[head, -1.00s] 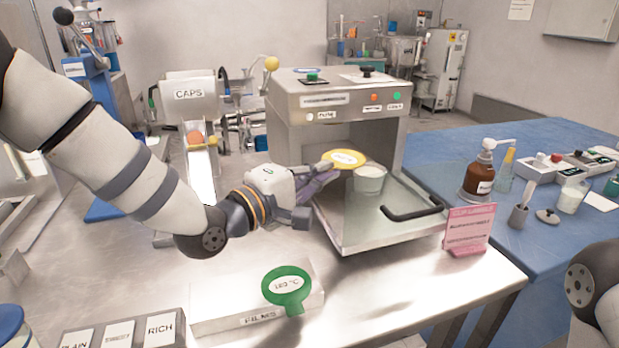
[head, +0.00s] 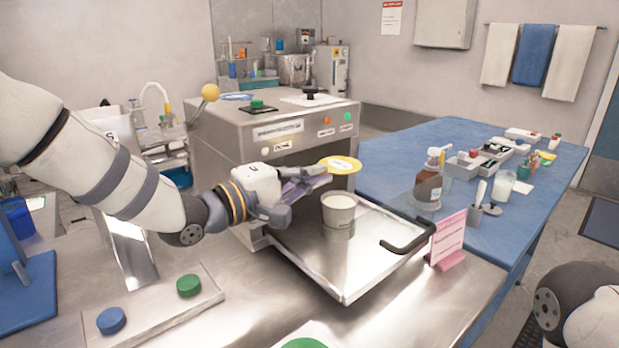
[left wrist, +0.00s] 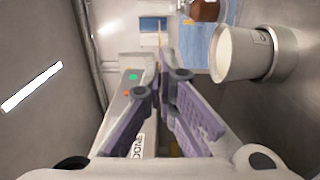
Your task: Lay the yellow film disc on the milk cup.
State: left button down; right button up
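The yellow film disc (head: 340,165) has a white label in its middle. My left gripper (head: 326,173) is shut on its near left edge. It holds the disc flat above and slightly behind the milk cup. In the left wrist view the purple fingers (left wrist: 163,82) close together at their tips, and the disc shows only as a thin edge beyond them. The milk cup (head: 339,212) is pale and open-topped, and stands upright on the metal tray (head: 345,265). The cup also shows in the left wrist view (left wrist: 240,52), lying to the right of the fingers. My right gripper is out of view.
The sealing machine (head: 225,140) stands behind the tray. The tray has a black handle (head: 408,238) at right, near a pink sign (head: 448,240). A brown pump bottle (head: 428,186) stands on the blue table. Green (head: 188,285) and blue (head: 111,320) buttons are at front left.

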pick_arm(q)
jog(key=shift+d, duration=0.15)
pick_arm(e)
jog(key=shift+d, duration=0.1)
pick_arm(q)
jog(key=shift+r, duration=0.1)
jog(key=shift+f+b, duration=0.35)
jog(key=shift+f, duration=1.7)
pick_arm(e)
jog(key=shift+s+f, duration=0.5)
pick_arm(q)
jog(key=shift+f, duration=0.15)
jog(key=shift+f, duration=0.25)
jog(key=shift+f, duration=0.3)
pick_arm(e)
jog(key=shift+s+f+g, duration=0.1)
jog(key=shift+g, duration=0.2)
pick_arm(q)
jog(key=shift+f, duration=0.15)
